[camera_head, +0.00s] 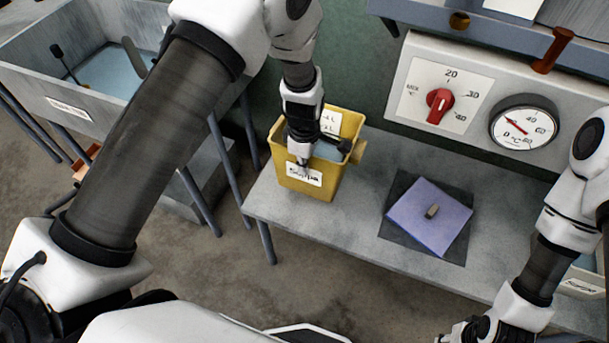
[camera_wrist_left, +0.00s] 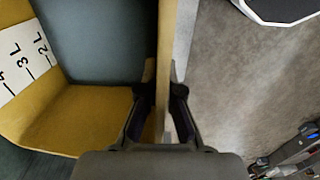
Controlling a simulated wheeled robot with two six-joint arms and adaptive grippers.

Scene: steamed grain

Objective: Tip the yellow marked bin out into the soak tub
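The yellow bin (camera_head: 338,189) stands upright on the grey table, with a white label on its front and a litre scale inside. In the left wrist view its yellow wall (camera_wrist_left: 70,115) surrounds a flat grey-blue surface. My left gripper (camera_head: 303,160) points down at the bin's near rim. In the left wrist view its fingers (camera_wrist_left: 163,85) close on both sides of the bin's wall. A grey tub (camera_head: 35,95) with bluish contents stands at upper left; its label is too small to read. My right gripper (camera_head: 482,331) is at the bottom right, partly cut off.
Behind are a panel with a red knob (camera_head: 439,106) and a round gauge (camera_head: 523,128). Another labelled tub (camera_head: 583,288) shows at right. Floor is visible between tub and table.

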